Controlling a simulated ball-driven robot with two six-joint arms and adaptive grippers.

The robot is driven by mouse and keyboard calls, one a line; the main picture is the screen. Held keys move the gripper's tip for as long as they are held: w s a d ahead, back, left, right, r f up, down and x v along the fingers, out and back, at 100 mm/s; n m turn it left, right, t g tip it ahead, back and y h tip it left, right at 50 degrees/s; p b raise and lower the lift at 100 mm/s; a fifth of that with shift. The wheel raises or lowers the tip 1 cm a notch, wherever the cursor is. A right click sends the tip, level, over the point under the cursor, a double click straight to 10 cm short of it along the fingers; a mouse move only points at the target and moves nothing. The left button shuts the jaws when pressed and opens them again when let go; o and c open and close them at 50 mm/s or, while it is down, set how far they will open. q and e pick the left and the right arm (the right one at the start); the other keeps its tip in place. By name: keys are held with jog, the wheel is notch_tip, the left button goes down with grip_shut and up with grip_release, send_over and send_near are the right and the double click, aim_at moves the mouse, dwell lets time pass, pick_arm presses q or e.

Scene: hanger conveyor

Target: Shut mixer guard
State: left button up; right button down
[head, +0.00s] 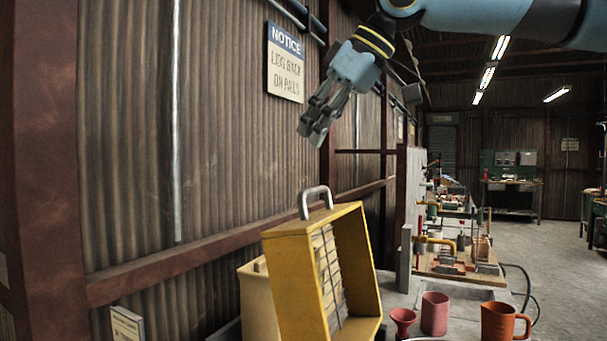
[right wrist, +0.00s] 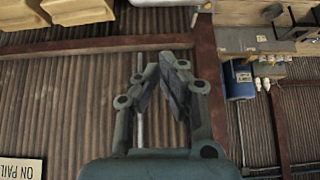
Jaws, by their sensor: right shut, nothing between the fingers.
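The mixer guard (head: 290,275) is a yellow box-shaped frame with a wire grid inside. It stands raised and slightly tilted at the bottom centre of the head view, with a grey handle (head: 315,203) on its top edge. My right gripper (head: 314,125) is above the guard and its handle, apart from both, pointing down and to the left. Its fingers are shut and empty; they also show in the right wrist view (right wrist: 162,68), in front of the corrugated wall. The guard does not clearly show in that view. My left gripper is not in view.
A cream body (head: 253,290) stands behind the guard. A red funnel (head: 402,321), a red cup (head: 434,314) and an orange jug (head: 497,321) stand to its right. The corrugated wall with a notice sign (head: 285,66) is close on the left. Open floor lies at far right.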

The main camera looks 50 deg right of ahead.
jog(key=shift+d, duration=0.1)
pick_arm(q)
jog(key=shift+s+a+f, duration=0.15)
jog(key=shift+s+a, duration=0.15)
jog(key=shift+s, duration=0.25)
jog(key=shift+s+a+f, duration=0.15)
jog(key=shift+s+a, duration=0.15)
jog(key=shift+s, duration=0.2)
pick_arm(e)
jog(key=f, duration=0.2)
jog(key=w+f, duration=0.1)
jog(key=f, duration=0.2)
jog(key=a+f, duration=0.1)
jog(key=f, duration=0.1)
jog(key=shift+w+f, duration=0.3)
jog(key=shift+s, duration=0.1)
pick_arm(q)
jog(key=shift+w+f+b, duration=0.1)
jog(key=shift+b, duration=0.2)
